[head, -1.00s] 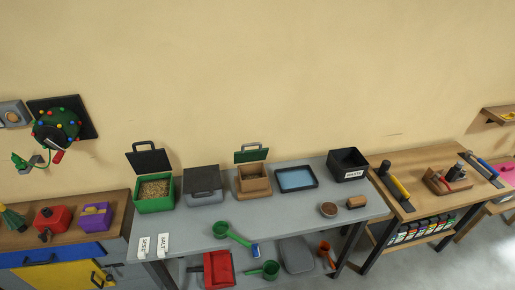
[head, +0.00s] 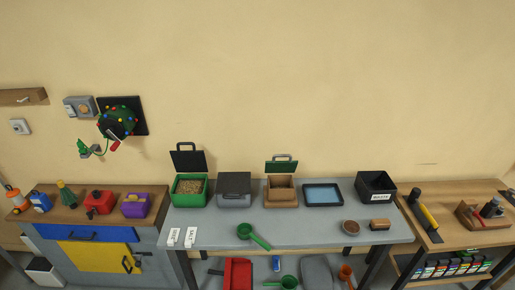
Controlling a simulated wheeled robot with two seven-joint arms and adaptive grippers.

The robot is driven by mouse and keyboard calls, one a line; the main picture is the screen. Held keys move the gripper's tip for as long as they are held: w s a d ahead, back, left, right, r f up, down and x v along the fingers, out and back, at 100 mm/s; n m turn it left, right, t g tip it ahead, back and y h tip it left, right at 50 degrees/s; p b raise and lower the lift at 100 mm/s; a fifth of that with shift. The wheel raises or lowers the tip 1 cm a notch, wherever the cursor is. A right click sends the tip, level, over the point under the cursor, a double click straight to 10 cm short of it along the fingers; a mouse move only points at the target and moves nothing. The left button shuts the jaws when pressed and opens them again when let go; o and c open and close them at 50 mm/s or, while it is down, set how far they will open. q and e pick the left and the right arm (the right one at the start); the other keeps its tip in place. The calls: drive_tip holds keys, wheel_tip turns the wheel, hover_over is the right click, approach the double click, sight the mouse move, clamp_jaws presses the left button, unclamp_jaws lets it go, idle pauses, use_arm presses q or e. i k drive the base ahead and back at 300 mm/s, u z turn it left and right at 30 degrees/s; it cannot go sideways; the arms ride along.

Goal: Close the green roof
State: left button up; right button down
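A small wooden box (head: 281,199) stands on the grey table near the wall. Its green roof (head: 281,167), with a grey handle on top, stands raised and open at the back of the box. Neither of my grippers shows in the head view.
Left of the wooden box are a closed grey box (head: 234,189) and a green bin (head: 188,192) with its black lid up. A blue tray (head: 323,195) and a black bin (head: 375,186) stand to the right. A green scoop (head: 253,235) lies in front; the tabletop before the wooden box is mostly clear.

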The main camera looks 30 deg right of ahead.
sight(290, 166)
drive_tip(key=u, duration=0.05)
drive_tip(key=i, duration=0.9)
drive_tip(key=z, duration=0.4)
